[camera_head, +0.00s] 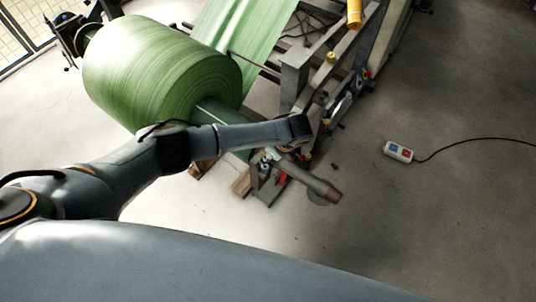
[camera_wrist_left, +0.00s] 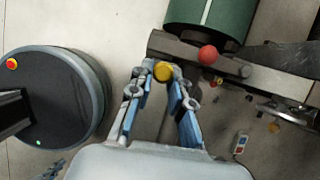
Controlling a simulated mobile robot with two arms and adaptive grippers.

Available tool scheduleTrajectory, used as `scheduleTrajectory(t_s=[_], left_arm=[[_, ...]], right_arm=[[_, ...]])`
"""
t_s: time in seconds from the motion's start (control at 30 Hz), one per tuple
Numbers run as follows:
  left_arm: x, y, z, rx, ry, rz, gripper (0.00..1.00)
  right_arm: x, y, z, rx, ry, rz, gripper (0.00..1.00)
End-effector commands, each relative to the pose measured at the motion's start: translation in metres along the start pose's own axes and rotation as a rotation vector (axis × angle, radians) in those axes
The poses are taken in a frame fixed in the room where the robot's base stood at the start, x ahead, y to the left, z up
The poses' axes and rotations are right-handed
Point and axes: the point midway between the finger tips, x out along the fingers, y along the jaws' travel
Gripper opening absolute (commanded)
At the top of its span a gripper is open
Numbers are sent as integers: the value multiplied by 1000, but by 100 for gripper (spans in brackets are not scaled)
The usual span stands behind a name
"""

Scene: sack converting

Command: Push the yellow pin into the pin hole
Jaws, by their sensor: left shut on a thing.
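The yellow pin (camera_wrist_left: 163,72) shows as a round yellow head between my left fingertips in the left wrist view. My left gripper (camera_wrist_left: 162,78) is shut on it, with a blue-padded finger on either side. The pin head is close to the near edge of a dark grey metal bar (camera_wrist_left: 178,47). The pin's shaft is hidden below its head, and I cannot make out the pin hole. In the head view my left arm reaches over the front of the machine, and its wrist hides most of the gripper.
A big green roll (camera_head: 160,72) lies behind my left arm. A red knob (camera_wrist_left: 208,54) sits on the bar, right of the pin. The machine frame (camera_head: 293,82) stands behind. A corded control box (camera_head: 398,151) lies on open floor at right.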

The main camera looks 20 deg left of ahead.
Motion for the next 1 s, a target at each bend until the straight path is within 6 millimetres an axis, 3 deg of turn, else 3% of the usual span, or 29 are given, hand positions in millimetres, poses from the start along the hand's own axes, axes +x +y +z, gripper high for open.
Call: scheduleTrajectory(t_s=[1.0], left_arm=[[20, 0, -8, 0, 0, 0, 0]], right_arm=[[12, 0, 1, 0, 0, 0, 0]])
